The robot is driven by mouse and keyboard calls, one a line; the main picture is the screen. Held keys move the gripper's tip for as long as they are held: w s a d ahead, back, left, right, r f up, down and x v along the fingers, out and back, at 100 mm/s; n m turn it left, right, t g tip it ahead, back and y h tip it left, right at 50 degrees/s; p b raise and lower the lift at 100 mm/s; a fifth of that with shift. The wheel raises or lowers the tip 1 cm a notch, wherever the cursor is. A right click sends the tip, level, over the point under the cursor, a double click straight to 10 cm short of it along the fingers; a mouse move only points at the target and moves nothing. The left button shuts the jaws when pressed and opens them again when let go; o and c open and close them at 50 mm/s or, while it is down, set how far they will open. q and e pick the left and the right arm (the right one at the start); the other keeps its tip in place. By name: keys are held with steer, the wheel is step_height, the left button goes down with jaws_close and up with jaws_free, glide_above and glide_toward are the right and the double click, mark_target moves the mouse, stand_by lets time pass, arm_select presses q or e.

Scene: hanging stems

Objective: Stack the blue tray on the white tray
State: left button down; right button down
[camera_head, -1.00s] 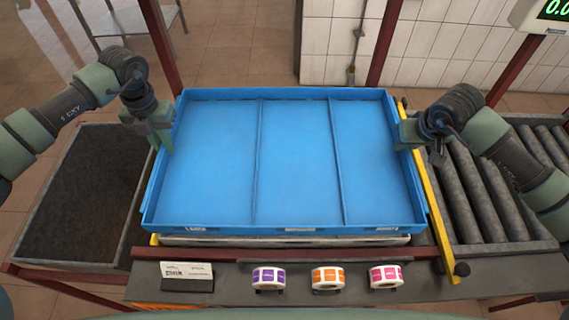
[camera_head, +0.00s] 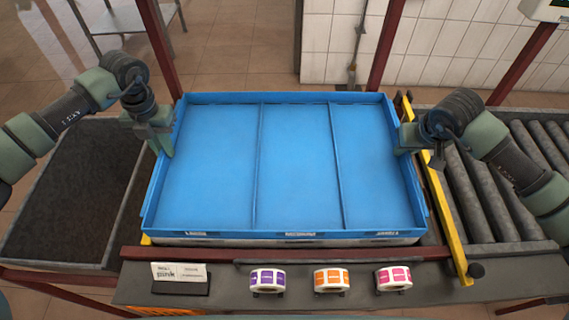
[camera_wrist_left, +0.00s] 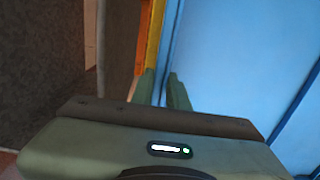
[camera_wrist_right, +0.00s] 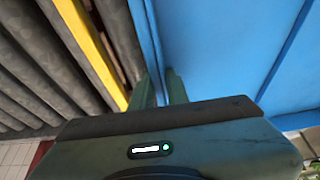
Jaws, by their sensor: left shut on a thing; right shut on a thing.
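The blue tray (camera_head: 297,165) is empty, with two ridges across its floor, and sits level in the middle of the head view. The white tray (camera_head: 290,242) shows only as a thin pale strip under the blue tray's front edge; the rest is hidden. I cannot tell whether the two trays touch. My left gripper (camera_head: 162,142) is shut on the blue tray's left wall, and its fingers straddle the rim in the left wrist view (camera_wrist_left: 162,88). My right gripper (camera_head: 408,138) is shut on the right wall, also seen in the right wrist view (camera_wrist_right: 160,88).
A yellow rail (camera_head: 446,215) and a roller conveyor (camera_head: 490,190) lie to the right. A dark bin or belt (camera_head: 70,190) lies to the left. Purple (camera_head: 267,281), orange (camera_head: 331,280) and pink (camera_head: 394,279) label rolls and a card (camera_head: 180,273) stand in front.

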arm_select(q)
steer(key=c, duration=1.4)
jaws_free()
steer(key=shift+d, duration=0.4)
arm_select(e)
steer(key=c, duration=1.4)
jaws_free()
steer(key=shift+s+a+f, duration=0.1)
steer(key=shift+a, duration=0.35)
arm_select(q)
steer(key=shift+a, duration=0.1)
arm_select(e)
steer(key=shift+d, duration=0.15)
steer(key=shift+d, duration=0.2)
arm_select(q)
step_height(320, 180, up, 12)
steer(key=shift+f, duration=0.1)
arm_select(e)
steer(key=v, duration=1.2)
